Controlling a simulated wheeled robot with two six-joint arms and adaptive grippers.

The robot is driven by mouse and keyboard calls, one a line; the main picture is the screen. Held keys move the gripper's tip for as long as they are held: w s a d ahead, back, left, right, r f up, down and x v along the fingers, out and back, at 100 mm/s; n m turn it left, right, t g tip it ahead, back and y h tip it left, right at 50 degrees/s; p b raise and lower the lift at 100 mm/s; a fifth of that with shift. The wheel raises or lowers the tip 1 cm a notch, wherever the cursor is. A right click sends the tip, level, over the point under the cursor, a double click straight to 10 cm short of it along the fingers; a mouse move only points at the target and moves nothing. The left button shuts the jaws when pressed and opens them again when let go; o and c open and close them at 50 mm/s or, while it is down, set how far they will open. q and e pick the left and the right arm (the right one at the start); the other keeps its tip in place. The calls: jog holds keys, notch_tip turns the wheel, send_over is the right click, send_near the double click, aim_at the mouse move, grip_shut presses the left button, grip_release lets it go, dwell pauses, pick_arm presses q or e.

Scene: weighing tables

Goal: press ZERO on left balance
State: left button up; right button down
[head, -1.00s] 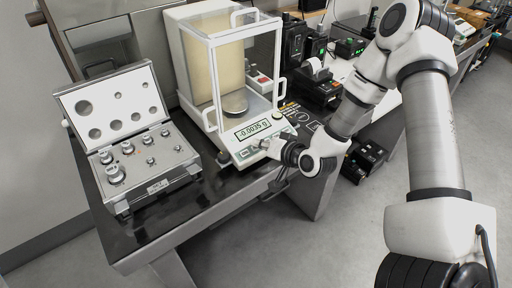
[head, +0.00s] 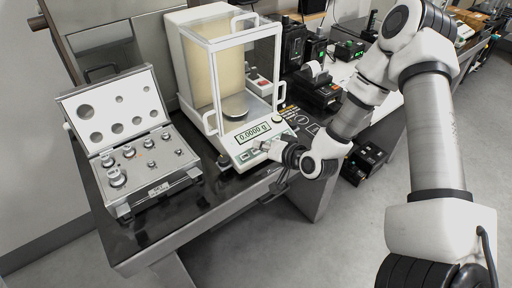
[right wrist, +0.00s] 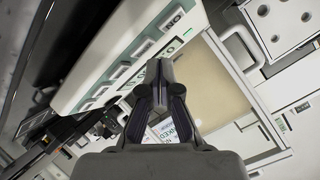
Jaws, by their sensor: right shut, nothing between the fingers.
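The left balance (head: 236,152) stands on the dark table, with a glass draft shield above its pan (head: 235,112). Its display (head: 253,133) reads 0.0000 g. My right gripper (head: 266,147) is shut and empty, with its fingertips at the button strip on the balance's front panel. In the right wrist view the shut fingers (right wrist: 158,72) lie over the panel next to several labelled buttons (right wrist: 118,72). The fingers hide part of the panel, and I cannot tell whether they touch a button. My left gripper is not in view.
An open case of weights (head: 150,187) sits left of the balance. A printer (head: 318,90) and dark devices (head: 293,42) stand behind and to the right. The table's front edge (head: 215,214) runs below the balance, with open floor beyond.

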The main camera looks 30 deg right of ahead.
jog(key=r+p, duration=0.1)
jog(key=s+r+p, duration=0.1)
jog(key=r+p, duration=0.1)
jog(key=s+r+p, duration=0.1)
jog(key=shift+d+r+p, duration=0.1)
jog(key=shift+r+p, duration=0.3)
jog(key=shift+w, duration=0.1)
dwell(0.3)
dwell(0.4)
